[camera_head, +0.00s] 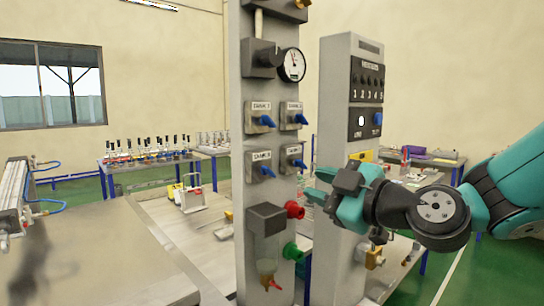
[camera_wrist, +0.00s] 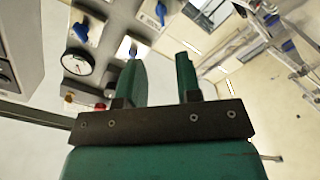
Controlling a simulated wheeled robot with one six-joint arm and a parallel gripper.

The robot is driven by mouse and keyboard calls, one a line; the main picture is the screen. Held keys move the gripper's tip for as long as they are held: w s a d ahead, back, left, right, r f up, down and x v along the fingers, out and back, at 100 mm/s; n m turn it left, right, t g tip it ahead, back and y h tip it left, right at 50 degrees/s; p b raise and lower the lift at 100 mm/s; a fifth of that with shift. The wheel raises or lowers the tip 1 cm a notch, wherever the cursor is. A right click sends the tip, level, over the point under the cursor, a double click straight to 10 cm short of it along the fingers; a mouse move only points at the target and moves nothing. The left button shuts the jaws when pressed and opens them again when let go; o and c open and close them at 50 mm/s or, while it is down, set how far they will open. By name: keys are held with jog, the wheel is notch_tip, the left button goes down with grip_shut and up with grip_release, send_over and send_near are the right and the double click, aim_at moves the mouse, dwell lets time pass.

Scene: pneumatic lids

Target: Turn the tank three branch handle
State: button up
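A grey upright panel (camera_head: 250,90) carries blue branch handles in two rows: upper left (camera_head: 264,121), upper right (camera_head: 297,118), lower left (camera_head: 266,171) and lower right (camera_head: 299,164). Each has a white label above it, too blurred to tell which is tank three. My gripper (camera_head: 318,185) is just right of the panel, near the lower right handle but apparently apart from it. In the wrist view, my gripper (camera_wrist: 160,72) has its teal fingers apart with nothing seen between them. One blue handle (camera_wrist: 131,46) shows by the left fingertip; others (camera_wrist: 81,32) lie farther out.
A round gauge (camera_head: 291,65) is above the handles. A red knob (camera_head: 294,209) and a green knob (camera_head: 292,251) stick out below. A second grey column (camera_head: 338,90) with numbered controls stands behind my gripper. A workbench (camera_head: 85,245) with a cylinder is at left.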

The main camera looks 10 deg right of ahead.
aim_at(272, 173)
jog(key=shift+p+x, duration=3.65)
jog(key=shift+x, duration=2.6)
jog(key=shift+f, duration=0.1)
jog(key=shift+c, duration=0.5)
grip_shut()
